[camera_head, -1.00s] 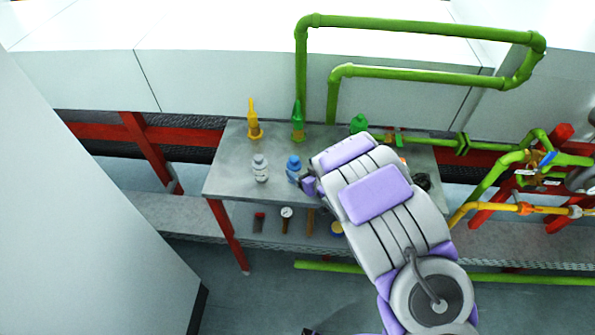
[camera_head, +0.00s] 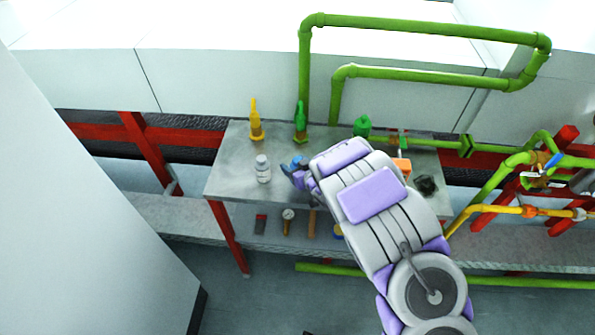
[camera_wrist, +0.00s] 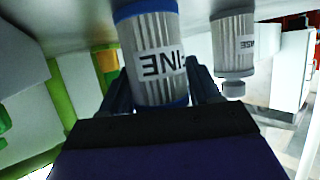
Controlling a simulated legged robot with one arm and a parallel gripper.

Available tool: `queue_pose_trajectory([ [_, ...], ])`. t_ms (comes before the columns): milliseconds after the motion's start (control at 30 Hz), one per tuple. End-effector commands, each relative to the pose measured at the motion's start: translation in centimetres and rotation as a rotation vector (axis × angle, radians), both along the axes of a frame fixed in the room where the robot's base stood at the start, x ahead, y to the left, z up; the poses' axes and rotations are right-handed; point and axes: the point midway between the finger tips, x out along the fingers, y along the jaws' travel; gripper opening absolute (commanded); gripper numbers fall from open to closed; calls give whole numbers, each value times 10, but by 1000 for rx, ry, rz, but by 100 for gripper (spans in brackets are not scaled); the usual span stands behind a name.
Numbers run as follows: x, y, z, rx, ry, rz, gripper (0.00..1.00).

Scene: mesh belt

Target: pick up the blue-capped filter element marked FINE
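The blue-capped filter element stands on the grey table in the head view, where its blue cap (camera_head: 299,161) shows beside my gripper (camera_head: 294,177). In the wrist view, which is upside down, the filter element (camera_wrist: 152,40) is a pleated white cylinder with blue ends and a FINE label. My gripper's two dark fingers (camera_wrist: 160,88) are on either side of it, close to its sides. They look open around it; a firm grip is not visible. The lower part is hidden by my arm in the head view.
A white filter element with a grey cap (camera_head: 263,169) stands to the left, close by; it also shows in the wrist view (camera_wrist: 233,42). Tools lie on the shelf below. The table's left end is clear.

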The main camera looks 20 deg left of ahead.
Motion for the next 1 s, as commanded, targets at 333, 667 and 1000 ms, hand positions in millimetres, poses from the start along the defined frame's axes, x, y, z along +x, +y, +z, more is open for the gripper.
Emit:
queue_pose_trajectory([
  [333, 0, -3, 1, 3, 1, 1, 28],
  [667, 0, 0, 1, 1, -1, 0, 23],
  [1000, 0, -1, 36, 3, -3, 0, 23],
])
